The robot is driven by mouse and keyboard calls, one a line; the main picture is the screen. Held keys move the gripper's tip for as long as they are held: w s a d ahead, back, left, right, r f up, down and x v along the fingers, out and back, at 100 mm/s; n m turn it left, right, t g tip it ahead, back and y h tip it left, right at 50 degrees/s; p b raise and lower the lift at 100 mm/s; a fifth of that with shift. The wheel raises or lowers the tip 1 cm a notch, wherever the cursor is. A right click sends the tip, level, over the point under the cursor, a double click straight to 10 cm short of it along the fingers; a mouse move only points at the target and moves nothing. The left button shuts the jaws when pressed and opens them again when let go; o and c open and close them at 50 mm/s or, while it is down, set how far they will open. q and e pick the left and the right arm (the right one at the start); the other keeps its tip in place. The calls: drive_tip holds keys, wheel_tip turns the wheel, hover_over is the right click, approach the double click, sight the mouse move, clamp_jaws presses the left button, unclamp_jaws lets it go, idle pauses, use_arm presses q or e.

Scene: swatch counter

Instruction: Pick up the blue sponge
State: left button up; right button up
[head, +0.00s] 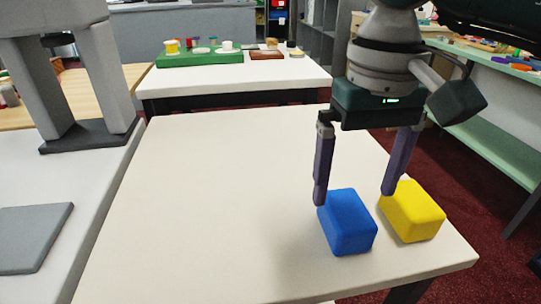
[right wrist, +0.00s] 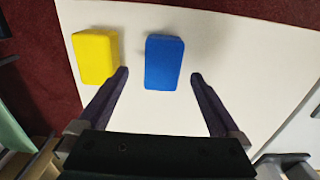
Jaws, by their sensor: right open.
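The blue sponge (head: 347,222) lies on the white table (head: 210,200) near its front right corner. In the right wrist view the blue sponge (right wrist: 164,62) is just beyond the fingertips, in line with the gap between them. The yellow sponge (head: 412,211) lies close to its right in the head view; in the right wrist view the yellow sponge (right wrist: 96,57) is left of the blue one. My right gripper (head: 353,197) is open and empty above the sponges, fingers pointing down; it also shows in the right wrist view (right wrist: 159,76). My left gripper is not in view.
The table left of the sponges is bare. A white surface with a grey slab (head: 32,237) stands at the left. Behind, another white table holds a green tray (head: 200,58) with small items. A green shelf (head: 500,68) stands at the right over red carpet.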

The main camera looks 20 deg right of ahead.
sight(348, 208)
wheel_tip(348, 208, down, 5)
drive_tip(key=shift+w+a+f, duration=0.1)
drive_tip(key=shift+a, duration=0.05)
drive_tip(key=c, duration=1.5)
wheel_tip(348, 208, up, 20)
drive_tip(key=shift+r+p, duration=0.1)
drive_tip(key=shift+p, duration=0.75)
drive_tip(key=o, duration=0.9)
drive_tip(key=c, duration=0.6)
